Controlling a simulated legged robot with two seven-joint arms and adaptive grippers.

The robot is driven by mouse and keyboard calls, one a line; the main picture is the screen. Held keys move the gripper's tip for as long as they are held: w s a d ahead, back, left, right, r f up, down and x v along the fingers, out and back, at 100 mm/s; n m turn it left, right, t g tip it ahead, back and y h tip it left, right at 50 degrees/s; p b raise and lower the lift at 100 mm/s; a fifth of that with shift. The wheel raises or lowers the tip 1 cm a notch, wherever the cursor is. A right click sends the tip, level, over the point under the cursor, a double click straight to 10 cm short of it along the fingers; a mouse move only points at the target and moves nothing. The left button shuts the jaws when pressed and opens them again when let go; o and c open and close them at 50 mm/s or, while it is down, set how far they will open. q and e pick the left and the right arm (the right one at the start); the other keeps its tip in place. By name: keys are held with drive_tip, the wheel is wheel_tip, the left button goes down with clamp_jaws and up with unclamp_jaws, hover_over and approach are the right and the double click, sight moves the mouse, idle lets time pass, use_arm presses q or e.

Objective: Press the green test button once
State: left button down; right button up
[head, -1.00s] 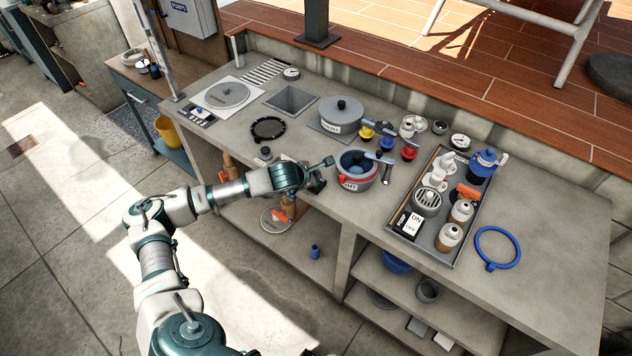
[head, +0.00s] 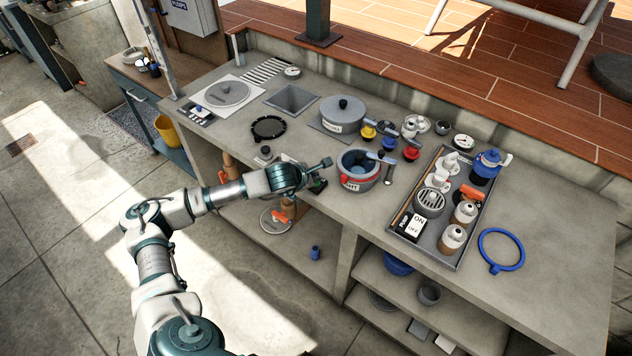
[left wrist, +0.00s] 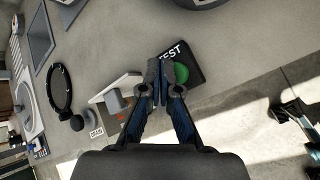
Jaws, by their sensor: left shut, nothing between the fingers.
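The green test button (left wrist: 182,73) sits on a black box marked "TEST" (left wrist: 190,55) in the left wrist view. In the head view, a small part of that black box (head: 319,186) shows beside my gripper. My left gripper (left wrist: 160,84) is shut and empty. Its fingertips overlap the button's left edge in the left wrist view. I cannot tell whether they touch it. In the head view my left gripper (head: 318,166) hangs over the front of the counter and hides most of the box. My right gripper is not in view.
A grey pot with a red band (head: 360,172) stands just right of the gripper. A grey lidded pot (head: 341,115), a black ring (head: 268,128) and a tray (head: 432,243) of fittings are on the counter. A blue ring (head: 501,250) lies at the right.

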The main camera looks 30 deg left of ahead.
use_arm(q)
drive_tip(key=shift+d+f+b, duration=0.15)
drive_tip(key=shift+f+b, duration=0.15)
idle(0.4)
idle(0.3)
drive_tip(key=shift+d+r+p, duration=0.25)
drive_tip(key=shift+r+p, duration=0.1)
drive_tip(key=shift+r, duration=0.6)
drive_tip(key=shift+r, duration=0.1)
drive_tip(key=shift+r+p, duration=1.15)
drive_tip(key=shift+r, duration=1.3)
drive_tip(key=shift+f, duration=0.1)
